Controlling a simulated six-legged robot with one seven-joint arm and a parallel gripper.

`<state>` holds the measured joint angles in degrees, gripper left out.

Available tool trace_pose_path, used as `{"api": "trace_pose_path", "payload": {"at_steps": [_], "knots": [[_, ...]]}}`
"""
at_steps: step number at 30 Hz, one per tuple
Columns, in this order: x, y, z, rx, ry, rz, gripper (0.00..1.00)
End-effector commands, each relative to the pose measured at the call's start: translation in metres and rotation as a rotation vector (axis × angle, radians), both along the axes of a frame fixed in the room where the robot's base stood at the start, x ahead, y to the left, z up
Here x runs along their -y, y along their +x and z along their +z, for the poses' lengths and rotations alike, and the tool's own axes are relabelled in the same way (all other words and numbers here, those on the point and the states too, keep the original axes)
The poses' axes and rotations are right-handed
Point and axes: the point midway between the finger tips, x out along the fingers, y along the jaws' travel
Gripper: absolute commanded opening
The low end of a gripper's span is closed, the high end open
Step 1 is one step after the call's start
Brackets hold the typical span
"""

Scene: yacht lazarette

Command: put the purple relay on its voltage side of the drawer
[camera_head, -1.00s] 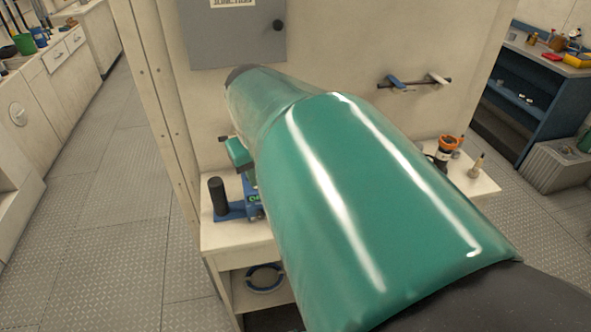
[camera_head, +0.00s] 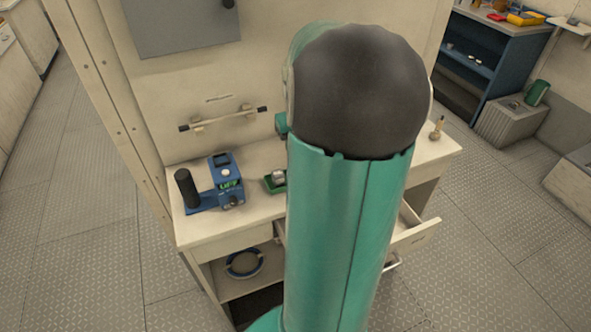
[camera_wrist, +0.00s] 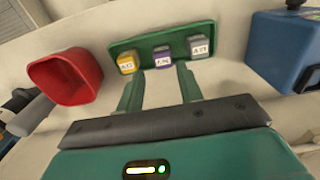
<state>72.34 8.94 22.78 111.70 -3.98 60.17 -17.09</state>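The purple relay (camera_wrist: 163,57) stands in the middle of a green tray (camera_wrist: 150,42) in the wrist view, with a small white label too blurred to read surely. A yellow relay (camera_wrist: 128,62) is left of it and a grey relay (camera_wrist: 198,46) is right of it. My gripper (camera_wrist: 160,80) is open, its two green fingers apart and pointing at the tray, with nothing visible between them. In the head view the tray (camera_head: 270,185) is partly hidden by my arm. The drawer (camera_head: 412,236) is pulled out below the worktop; my arm hides most of its inside.
A blue instrument (camera_head: 226,180) with a black cylinder (camera_head: 187,189) stands left of the tray. A red bin (camera_wrist: 65,78) is left in the wrist view. A rail (camera_head: 222,119) is on the wall behind. A blue ring (camera_head: 244,263) lies on the lower shelf.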

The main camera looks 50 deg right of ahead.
Motion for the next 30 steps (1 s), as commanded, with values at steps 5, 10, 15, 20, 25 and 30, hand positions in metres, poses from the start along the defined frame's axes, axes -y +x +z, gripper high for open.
{"api": "trace_pose_path", "payload": {"at_steps": [5,10,15,20,25,30], "knots": [[-0.001,0.002,-0.02,0.001,0.001,0.0,0.36],[-0.002,0.004,-0.035,0.0,0.002,0.0,0.36],[-0.002,0.005,-0.062,-0.001,0.003,-0.001,0.36],[-0.002,0.005,-0.073,0.001,0.0,0.001,0.36],[-0.002,0.005,-0.073,0.001,-0.001,0.0,0.36],[-0.002,0.005,-0.072,0.001,-0.001,0.0,0.07]]}}
